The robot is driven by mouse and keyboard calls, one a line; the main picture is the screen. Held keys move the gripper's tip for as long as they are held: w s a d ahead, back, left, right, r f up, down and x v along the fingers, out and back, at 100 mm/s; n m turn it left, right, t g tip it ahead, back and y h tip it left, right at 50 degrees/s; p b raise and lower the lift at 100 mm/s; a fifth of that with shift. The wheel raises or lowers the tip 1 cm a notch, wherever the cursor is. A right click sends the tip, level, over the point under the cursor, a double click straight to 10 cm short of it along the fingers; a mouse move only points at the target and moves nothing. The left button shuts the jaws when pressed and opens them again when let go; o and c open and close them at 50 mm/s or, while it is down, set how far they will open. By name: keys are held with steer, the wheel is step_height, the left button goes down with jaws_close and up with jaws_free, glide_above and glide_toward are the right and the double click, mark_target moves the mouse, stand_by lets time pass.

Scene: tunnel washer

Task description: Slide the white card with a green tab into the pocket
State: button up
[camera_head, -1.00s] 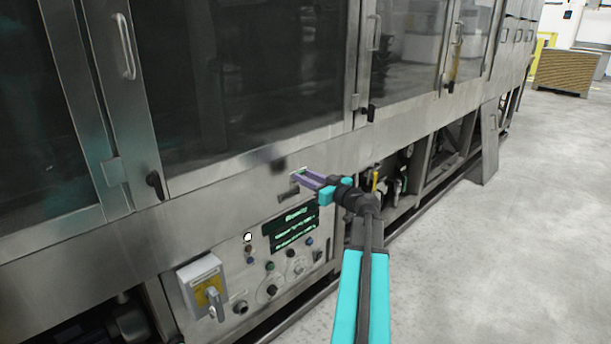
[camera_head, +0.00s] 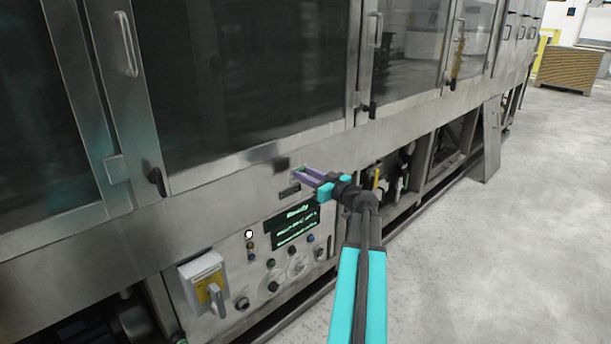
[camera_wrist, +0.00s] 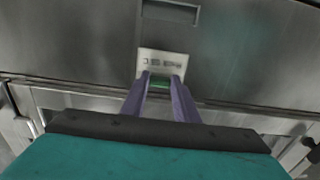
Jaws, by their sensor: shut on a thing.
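My gripper (camera_wrist: 160,78) is shut on the white card (camera_wrist: 163,62), with purple fingers on both sides of its green tab (camera_wrist: 160,84). The card shows dark printed marks and points away from my gripper. A dark slot with a metal rim, which looks like the pocket (camera_wrist: 171,11), lies beyond the card at the top of the wrist view, apart from it. In the head view my gripper (camera_head: 298,172) is at the steel front of the washer, and a dark slot (camera_head: 289,192) shows just below and left of the fingers. The card is too small there to make out clearly.
A control panel with a lit green display (camera_head: 292,226) and several knobs is below my gripper. A grey and yellow switch box (camera_head: 205,282) stands out at lower left. Glass doors with handles (camera_head: 126,44) are above.

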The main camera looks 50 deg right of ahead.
mark_target(298, 180)
steer(key=shift+w+d+f+p, duration=0.1)
steer(key=shift+w+f+p, duration=0.35)
steer(key=shift+w, duration=0.6)
steer(key=shift+w+d+f+p, duration=0.1)
steer(key=shift+w+f+p, duration=0.1)
steer(key=shift+w+f, duration=0.6)
steer(key=shift+w+f, duration=0.15)
steer(key=shift+w, duration=0.05)
steer(key=shift+f, duration=0.55)
steer(key=shift+f, duration=0.35)
steer(key=shift+f+b, duration=0.35)
steer(key=shift+b, duration=0.65)
steer(key=shift+b, duration=0.85)
steer(key=shift+f+b, duration=0.9)
steer(key=shift+b, duration=1.25)
stand_by(1.0)
